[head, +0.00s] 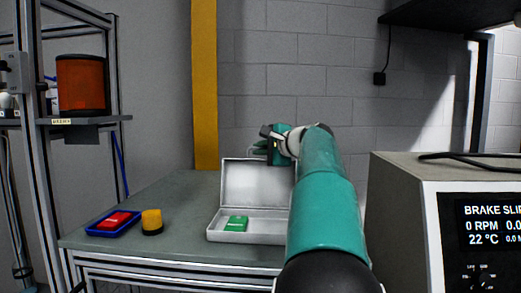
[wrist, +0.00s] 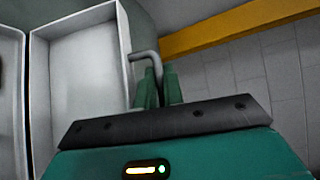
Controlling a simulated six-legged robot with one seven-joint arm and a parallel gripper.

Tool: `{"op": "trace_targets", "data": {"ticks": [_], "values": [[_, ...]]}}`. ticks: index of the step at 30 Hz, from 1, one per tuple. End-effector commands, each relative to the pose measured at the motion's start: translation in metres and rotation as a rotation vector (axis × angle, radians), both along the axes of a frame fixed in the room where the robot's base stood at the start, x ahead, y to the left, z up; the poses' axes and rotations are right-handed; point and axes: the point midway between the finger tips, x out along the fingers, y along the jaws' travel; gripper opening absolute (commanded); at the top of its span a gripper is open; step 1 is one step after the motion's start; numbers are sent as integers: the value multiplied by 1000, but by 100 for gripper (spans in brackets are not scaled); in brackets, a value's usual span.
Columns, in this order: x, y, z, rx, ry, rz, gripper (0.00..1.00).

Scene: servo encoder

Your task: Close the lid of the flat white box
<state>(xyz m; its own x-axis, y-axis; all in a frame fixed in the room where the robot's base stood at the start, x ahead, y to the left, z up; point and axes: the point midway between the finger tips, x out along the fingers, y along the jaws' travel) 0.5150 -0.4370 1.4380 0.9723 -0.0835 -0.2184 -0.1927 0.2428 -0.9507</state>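The flat white box (head: 216,232) sits on the bench in the head view. Its lid (head: 245,183) stands open, about upright at the back of the box. The box and lid also show as pale panels with raised rims at the left of the wrist view (wrist: 85,75). My gripper (head: 260,149) is near the lid's top right edge; I cannot tell if it touches. In the wrist view its two green fingers (wrist: 162,88) are close together beside the lid's rim, with a grey bent rod (wrist: 147,56) between them. My arm hides the box's right end.
A green item (head: 236,223) lies inside the box. A blue tray (head: 93,231) with a red item (head: 114,220) and a yellow-and-black cylinder (head: 152,221) stand to the left on the bench (head: 180,191). A large instrument cabinet (head: 400,210) stands at the right.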

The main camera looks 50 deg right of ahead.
Motion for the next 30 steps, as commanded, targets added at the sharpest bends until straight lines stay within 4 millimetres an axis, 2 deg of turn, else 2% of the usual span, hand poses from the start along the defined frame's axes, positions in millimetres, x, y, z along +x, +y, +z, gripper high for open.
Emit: {"op": "trace_targets", "data": {"ticks": [8, 14, 20, 30], "values": [[-1, 2, 1, -12, -9, 0, 0], [-8, 11, 5, -60, -48, 1, 0], [-22, 29, 11, -160, -129, 1, 0], [-54, 71, 13, -397, -325, 2, 0]]}}
